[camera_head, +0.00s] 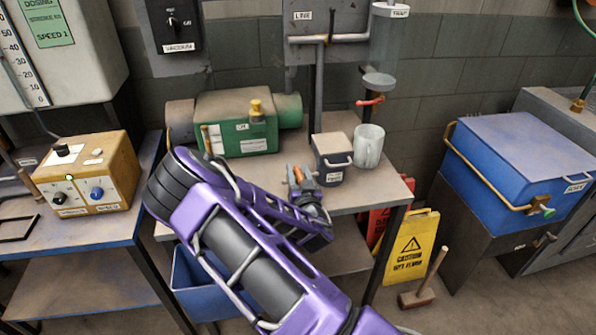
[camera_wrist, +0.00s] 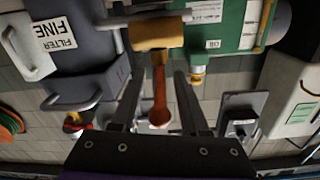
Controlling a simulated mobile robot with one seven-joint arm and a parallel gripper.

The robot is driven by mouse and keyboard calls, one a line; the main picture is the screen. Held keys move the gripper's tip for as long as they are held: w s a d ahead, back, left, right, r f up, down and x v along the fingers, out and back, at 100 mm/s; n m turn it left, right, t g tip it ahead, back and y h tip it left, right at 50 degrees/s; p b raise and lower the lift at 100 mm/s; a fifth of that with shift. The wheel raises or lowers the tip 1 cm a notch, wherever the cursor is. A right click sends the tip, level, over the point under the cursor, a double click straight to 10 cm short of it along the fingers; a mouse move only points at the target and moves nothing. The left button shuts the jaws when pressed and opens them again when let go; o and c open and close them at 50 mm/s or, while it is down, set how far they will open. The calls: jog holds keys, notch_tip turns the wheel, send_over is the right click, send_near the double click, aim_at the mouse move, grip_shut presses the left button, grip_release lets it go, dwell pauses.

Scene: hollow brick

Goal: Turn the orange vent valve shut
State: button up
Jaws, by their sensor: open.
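The orange vent valve handle (camera_wrist: 160,100) is a slim lever below a brass-coloured valve body (camera_wrist: 157,33) in the wrist view. A small orange part (camera_head: 298,174) shows at my gripper in the head view, on the bench between the green unit and the grey box. My gripper (camera_wrist: 157,78) is open, with one finger on each side of the handle and a visible gap on both sides. In the head view my gripper (camera_head: 301,183) hides most of the valve. How near the fingers are in depth is hard to tell.
The grey filter box (camera_head: 332,157) and a pale mug (camera_head: 369,146) stand right of the valve. The green unit (camera_head: 237,123) with a yellow cap is behind left. A red lever (camera_head: 370,101) hangs above. The front bench top (camera_head: 370,192) is partly clear.

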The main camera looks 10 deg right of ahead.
grip_shut()
dwell(1.5)
